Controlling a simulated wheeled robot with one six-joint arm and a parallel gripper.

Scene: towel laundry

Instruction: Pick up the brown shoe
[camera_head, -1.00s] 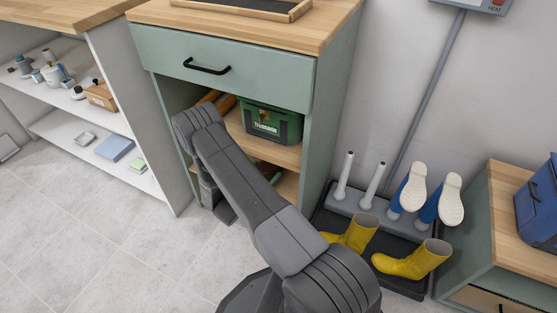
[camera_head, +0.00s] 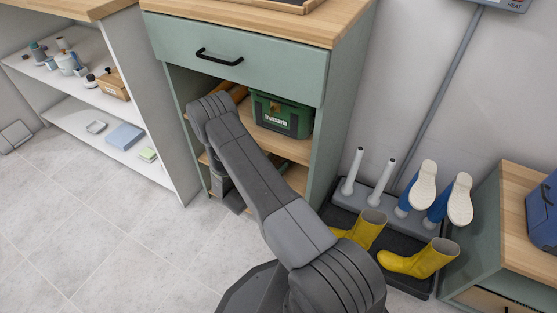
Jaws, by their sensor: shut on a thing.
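I cannot make out a brown shoe in the head view. My arm reaches from the lower right to the green cabinet (camera_head: 335,105) and bends down at its open front. The dark end of my gripper (camera_head: 233,201) shows low beside the cabinet's lower opening. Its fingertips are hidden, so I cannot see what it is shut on. Brown-orange rounded things (camera_head: 238,93) lie on the cabinet's upper shelf, partly behind my arm; I cannot tell what they are.
A green box (camera_head: 281,115) stands on the upper shelf. White shelving (camera_head: 158,120) with small items is at left. A dark tray (camera_head: 408,284) with yellow boots (camera_head: 420,260) and blue boots with pale soles (camera_head: 424,187) stands at right, near a wood-topped cabinet (camera_head: 487,225). The floor at lower left is clear.

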